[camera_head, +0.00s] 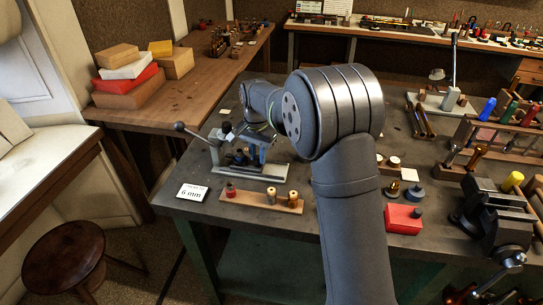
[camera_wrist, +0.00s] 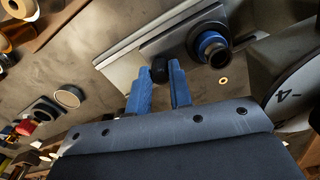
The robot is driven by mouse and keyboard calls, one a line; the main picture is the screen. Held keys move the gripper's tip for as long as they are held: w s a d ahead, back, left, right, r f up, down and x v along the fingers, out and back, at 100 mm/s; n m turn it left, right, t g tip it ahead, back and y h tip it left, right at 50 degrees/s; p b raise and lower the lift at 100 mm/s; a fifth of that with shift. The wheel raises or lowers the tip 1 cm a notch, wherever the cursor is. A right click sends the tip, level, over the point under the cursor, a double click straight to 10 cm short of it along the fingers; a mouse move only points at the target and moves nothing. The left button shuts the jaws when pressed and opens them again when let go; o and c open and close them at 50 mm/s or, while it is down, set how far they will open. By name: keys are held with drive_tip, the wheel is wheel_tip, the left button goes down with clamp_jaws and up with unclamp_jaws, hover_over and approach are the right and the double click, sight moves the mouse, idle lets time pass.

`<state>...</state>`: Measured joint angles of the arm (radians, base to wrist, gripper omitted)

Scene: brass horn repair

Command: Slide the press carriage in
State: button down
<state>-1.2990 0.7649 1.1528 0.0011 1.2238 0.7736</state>
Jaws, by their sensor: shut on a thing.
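The press (camera_head: 262,171) stands on the left part of the grey bench, a pale metal base with an upright and a lever ending in a dark ball. In the wrist view its flat plate (camera_wrist: 125,62) runs diagonally. The carriage (camera_wrist: 180,40) sits on it as a dark block, with a blue ring and black cup (camera_wrist: 212,48) beside it. My gripper (camera_wrist: 161,70) has its blue fingers on either side of a small black knob (camera_wrist: 159,68) at the carriage's near side, and is shut on it. In the head view my gripper (camera_head: 257,148) is over the press, partly hidden by my arm.
A card reading 6 mm (camera_head: 192,192) lies in front of the press. A wooden strip (camera_head: 262,202) with several small pieces is nearby. A red block (camera_head: 403,219) and a dark vise (camera_head: 492,212) stand to the right. A small brass ring (camera_wrist: 223,81) lies near the cup.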

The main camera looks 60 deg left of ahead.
drive_tip(key=shift+a, duration=0.1)
drive_tip(key=c, duration=1.3)
unclamp_jaws()
wheel_tip(320, 180, up, 18)
drive_tip(key=shift+f, duration=0.25)
